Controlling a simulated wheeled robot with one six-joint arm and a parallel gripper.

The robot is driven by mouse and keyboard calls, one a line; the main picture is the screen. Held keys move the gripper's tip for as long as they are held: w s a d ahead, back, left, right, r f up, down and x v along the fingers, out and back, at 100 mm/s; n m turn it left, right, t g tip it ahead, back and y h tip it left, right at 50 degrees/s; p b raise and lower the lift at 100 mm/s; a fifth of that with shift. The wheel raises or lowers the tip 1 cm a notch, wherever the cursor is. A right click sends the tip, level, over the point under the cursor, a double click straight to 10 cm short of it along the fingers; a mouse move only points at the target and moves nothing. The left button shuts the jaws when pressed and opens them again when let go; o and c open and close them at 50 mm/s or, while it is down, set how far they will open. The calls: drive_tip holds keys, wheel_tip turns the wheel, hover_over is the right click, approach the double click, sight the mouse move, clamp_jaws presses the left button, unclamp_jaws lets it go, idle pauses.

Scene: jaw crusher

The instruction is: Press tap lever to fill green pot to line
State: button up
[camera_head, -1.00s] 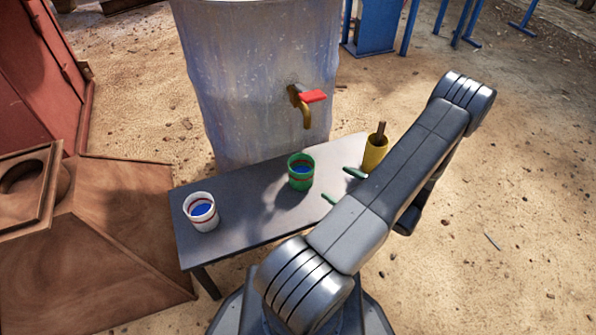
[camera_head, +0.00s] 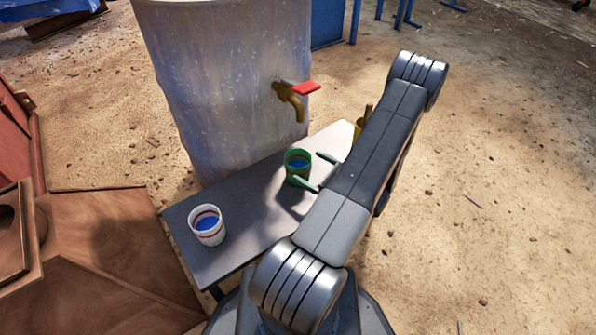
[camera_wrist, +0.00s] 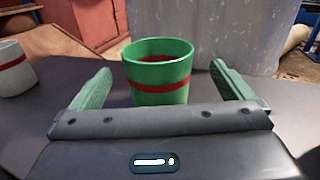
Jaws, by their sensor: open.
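The green pot (camera_head: 297,179) stands upright on the grey bench, with a red band and blue inside it. The wrist view shows the pot (camera_wrist: 158,72) straight ahead, framed by my green fingers. My gripper (camera_head: 316,172) is open and low at the pot's right side in the head view, and I cannot tell whether the fingers touch it. The brass tap (camera_head: 291,97) sticks out of the drum above the bench, with its red lever (camera_head: 306,88) on top. No stream shows from the spout. I cannot tell whether the pot is directly under it.
A white pot (camera_head: 206,232) with a red band and blue inside stands at the bench's left end. The large drum (camera_head: 225,90) stands behind the bench (camera_head: 240,235). Brown metal structures fill the left.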

sight(288, 155)
drive_tip(key=shift+b+x, duration=0.85)
drive_tip(key=shift+x, duration=1.9)
drive_tip(key=shift+r, duration=0.2)
drive_tip(key=c, duration=1.3)
drive_tip(key=shift+c, duration=0.2)
